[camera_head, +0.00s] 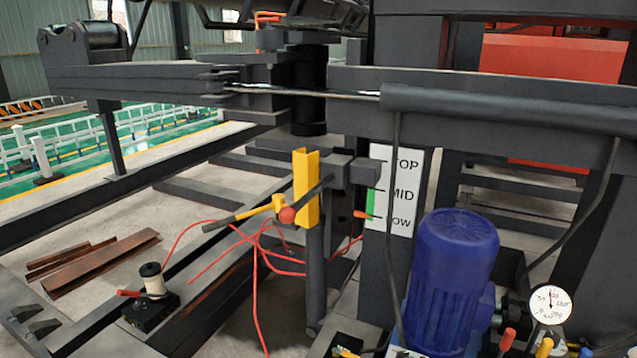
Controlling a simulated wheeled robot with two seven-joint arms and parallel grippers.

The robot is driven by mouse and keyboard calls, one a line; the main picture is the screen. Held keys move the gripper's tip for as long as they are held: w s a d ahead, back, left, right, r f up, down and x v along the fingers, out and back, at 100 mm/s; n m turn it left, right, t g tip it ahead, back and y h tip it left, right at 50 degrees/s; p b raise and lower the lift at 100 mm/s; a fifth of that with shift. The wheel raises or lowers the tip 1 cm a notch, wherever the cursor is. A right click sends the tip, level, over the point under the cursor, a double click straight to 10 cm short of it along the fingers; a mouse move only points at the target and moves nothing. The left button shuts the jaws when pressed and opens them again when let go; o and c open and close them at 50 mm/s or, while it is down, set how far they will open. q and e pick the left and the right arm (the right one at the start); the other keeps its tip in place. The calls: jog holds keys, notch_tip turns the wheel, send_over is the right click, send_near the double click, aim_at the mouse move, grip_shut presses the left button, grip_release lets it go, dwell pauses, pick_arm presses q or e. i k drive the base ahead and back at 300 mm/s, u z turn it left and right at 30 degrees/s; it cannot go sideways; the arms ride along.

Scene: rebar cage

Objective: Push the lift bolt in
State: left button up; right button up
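A yellow upright channel (300,178) stands on a dark post in the middle of the head view. A dark rod with a red ball knob (287,215) crosses in front of it at a slant. A yellow rod with a black grip (217,224) lies to its left, its yellow end close to the red knob. I cannot tell which of these parts is the lift bolt, nor how far in it sits. A white scale plate (402,190) marked TOP, MID and LOW is to the right, with an orange pointer (364,215) near LOW. Neither of my grippers is in view.
A blue motor (452,275), a pressure gauge (550,304) and coloured levers (507,339) fill the lower right. A dark cylinder (500,108) runs across the upper right. Red cables (256,290) hang left of the post. Rusty steel bars (100,262) lie on the floor at left.

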aim_at(288, 215)
jog(key=k, duration=0.5)
jog(key=u, duration=0.85)
jog(key=i, duration=0.8)
jog(key=z, duration=1.9)
